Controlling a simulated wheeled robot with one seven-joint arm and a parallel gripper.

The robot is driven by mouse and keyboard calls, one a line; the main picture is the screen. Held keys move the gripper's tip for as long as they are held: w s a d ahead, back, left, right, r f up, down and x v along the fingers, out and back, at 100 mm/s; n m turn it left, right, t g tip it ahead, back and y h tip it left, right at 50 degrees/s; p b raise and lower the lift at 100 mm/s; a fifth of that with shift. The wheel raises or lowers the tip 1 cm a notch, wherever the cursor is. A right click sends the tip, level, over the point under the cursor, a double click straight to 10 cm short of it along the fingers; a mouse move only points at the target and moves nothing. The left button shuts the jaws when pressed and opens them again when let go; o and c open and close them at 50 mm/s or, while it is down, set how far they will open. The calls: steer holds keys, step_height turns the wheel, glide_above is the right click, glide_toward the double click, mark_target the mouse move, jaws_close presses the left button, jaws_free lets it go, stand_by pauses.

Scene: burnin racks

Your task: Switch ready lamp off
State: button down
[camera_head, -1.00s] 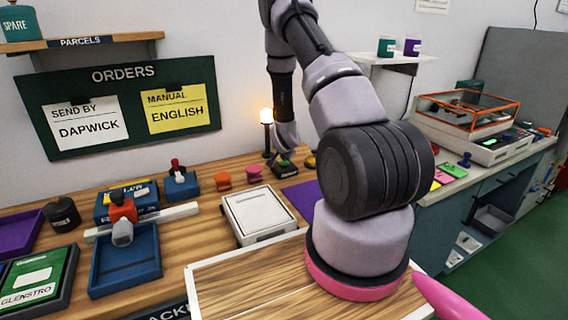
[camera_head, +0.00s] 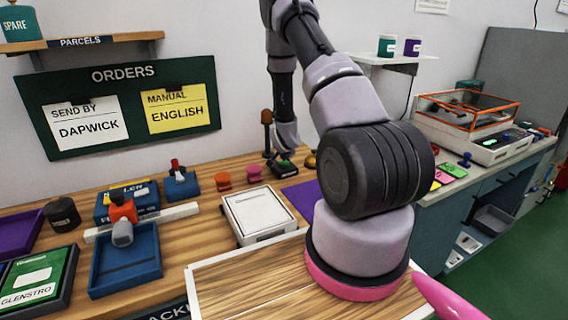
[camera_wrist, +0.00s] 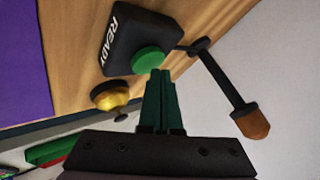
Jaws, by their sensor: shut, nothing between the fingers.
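The ready switch box (camera_wrist: 128,32) is black with white READY lettering and a green round button (camera_wrist: 148,60) in the wrist view. The box also shows in the head view (camera_head: 285,168), partly behind my gripper. My gripper (camera_wrist: 163,72) is shut and empty, its green fingertips at the green button; I cannot tell whether they touch it. The ready lamp (camera_wrist: 252,122) is a dull orange-brown cap on a black post, unlit. In the head view the lamp (camera_head: 266,117) stands at the back of the bench, left of my gripper, also dark.
A gold dome button (camera_wrist: 110,96) sits beside the switch box. A purple mat (camera_head: 303,196) lies in front of it. Red and pink knobs (camera_head: 254,172) stand to the left. A white-topped box (camera_head: 258,213) sits on the bench nearer me.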

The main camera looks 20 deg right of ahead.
mark_target(284, 163)
steer(key=shift+r, duration=0.6)
steer(key=shift+r, duration=3)
